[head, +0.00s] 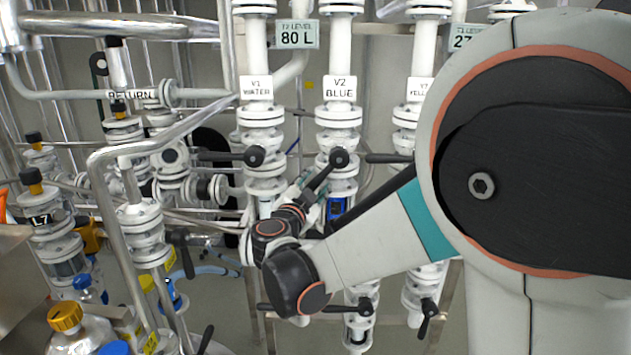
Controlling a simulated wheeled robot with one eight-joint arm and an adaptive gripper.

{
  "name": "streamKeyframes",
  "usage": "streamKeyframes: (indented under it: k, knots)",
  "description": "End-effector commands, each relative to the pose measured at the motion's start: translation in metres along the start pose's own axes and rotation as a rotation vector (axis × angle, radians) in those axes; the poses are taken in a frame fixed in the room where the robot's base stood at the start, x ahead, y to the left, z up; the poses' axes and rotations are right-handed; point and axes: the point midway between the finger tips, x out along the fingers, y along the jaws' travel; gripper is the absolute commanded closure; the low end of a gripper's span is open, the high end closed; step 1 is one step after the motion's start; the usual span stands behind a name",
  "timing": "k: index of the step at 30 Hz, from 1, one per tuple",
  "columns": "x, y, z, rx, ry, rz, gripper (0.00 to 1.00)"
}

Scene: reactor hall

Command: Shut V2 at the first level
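The V2 BLUE label (340,88) hangs on the middle white pipe in the head view. Below it is the upper V2 valve, with a round black handle hub (339,158). Its black lever (320,178) slants down and left from the hub toward my gripper. My gripper (312,188) is at the lever's lower end, in front of the V2 pipe. The wrist partly hides the fingers, so I cannot tell whether they touch or grip the lever. A blue section (338,208) of the V2 pipe shows just behind.
The V1 valve (255,156) is close on the left, its lever pointing left. The right neighbour's lever (388,158) also points left, toward V2. Lower valves (365,305) are below my wrist. A bent grey rail (97,190) and bottles (75,325) are at left.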

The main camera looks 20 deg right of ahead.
Motion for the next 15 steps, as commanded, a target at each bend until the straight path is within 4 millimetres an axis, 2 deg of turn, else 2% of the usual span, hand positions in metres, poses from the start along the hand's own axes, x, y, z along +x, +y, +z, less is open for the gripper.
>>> streamKeyframes:
  k: [7, 8, 12, 15]
  knots:
    - [0.0, -0.0001, 0.0001, 0.0, 0.0, 0.0, 0.61]
    - [0.0, -0.0001, 0.0001, 0.0, 0.0, 0.0, 0.66]
    - [0.0, 0.0, 0.0001, 0.0, 0.0, 0.0, 0.97]
    - [0.0, 0.0, 0.0001, 0.0, 0.0, 0.0, 1.0]
